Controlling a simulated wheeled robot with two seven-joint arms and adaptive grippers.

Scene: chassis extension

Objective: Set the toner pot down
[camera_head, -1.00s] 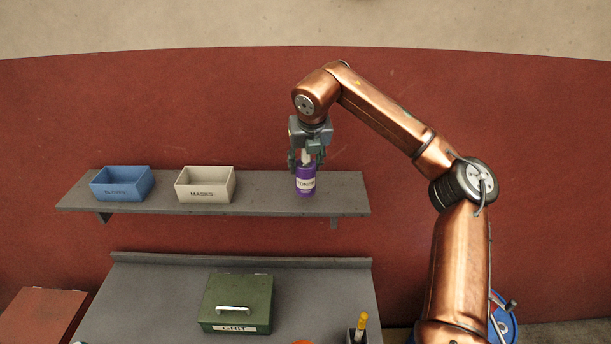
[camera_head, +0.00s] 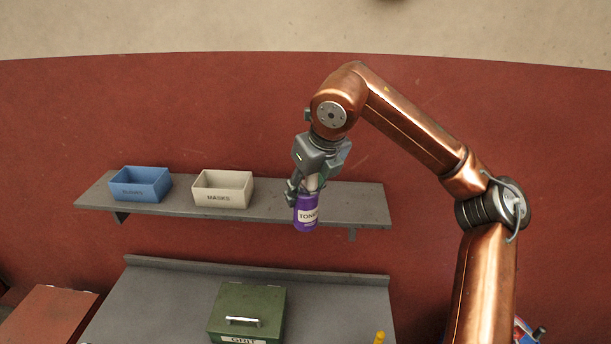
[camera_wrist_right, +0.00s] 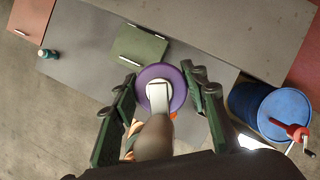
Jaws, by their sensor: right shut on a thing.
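The purple toner pot (camera_head: 306,213), with a white label, hangs in my right gripper (camera_head: 307,188). In the head view the gripper points down, slightly tilted, and the pot shows in front of the wall shelf's front edge. In the right wrist view the pot (camera_wrist_right: 152,78) is seen from above between the two fingers (camera_wrist_right: 160,84), with a pale stem on top. Ground and bench show around it in that view, and I see nothing touching its underside. My left gripper is out of view.
The wall shelf (camera_head: 270,203) bears a blue bin (camera_head: 140,184) and a white MASKS bin (camera_head: 222,188); its right end is clear. Below, a green box (camera_head: 247,308) stands on the grey bench (camera_head: 165,300). A blue drum (camera_wrist_right: 272,108) with a red crank is beside the bench.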

